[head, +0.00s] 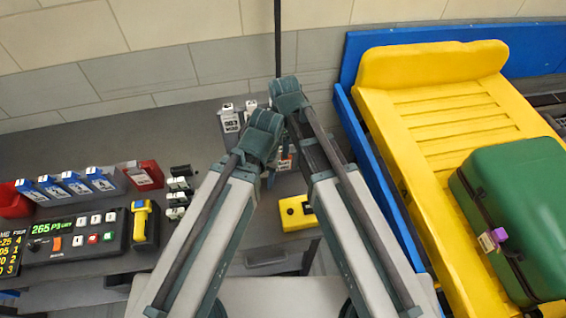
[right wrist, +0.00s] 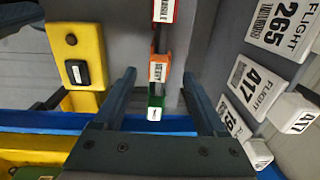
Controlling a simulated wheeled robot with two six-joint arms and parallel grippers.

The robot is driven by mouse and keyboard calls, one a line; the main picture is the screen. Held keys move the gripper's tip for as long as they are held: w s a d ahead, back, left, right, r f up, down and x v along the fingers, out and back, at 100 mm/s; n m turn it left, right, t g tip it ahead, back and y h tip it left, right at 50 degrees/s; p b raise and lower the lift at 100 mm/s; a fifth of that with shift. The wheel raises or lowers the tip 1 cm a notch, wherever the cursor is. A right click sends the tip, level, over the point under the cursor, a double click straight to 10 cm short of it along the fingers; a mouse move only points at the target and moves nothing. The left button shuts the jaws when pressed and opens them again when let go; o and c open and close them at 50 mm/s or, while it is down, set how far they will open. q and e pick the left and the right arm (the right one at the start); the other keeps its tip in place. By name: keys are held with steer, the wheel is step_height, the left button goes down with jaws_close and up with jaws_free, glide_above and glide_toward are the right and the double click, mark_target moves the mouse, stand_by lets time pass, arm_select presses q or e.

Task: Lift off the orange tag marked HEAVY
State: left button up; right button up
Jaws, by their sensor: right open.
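The orange tag (right wrist: 161,72) with a white label, its lettering small but reading like HEAVY, stands in the right wrist view between a red tag (right wrist: 163,10) above and a green tag (right wrist: 155,102) below. My right gripper (right wrist: 158,76) is open, with one finger on each side of the orange tag in that picture. I see no finger touching it, and the depth gap is hard to tell. In the head view, a bit of orange with a white label (head: 284,164) shows behind my arms. My left gripper is hidden behind its arm there.
White flight tags (right wrist: 262,88) stand close to the right finger. A yellow box with a black button (right wrist: 78,60) is at the left; it also shows in the head view (head: 297,212). A yellow chute (head: 400,140) holds a green suitcase (head: 525,200). A control panel (head: 75,238) lies left.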

step_height(320, 180, down, 4)
steer(key=b, duration=0.2)
steer(key=shift+w+r+b, duration=0.15)
steer(key=shift+b, duration=0.2)
steer(key=shift+r, duration=0.1)
jaws_close()
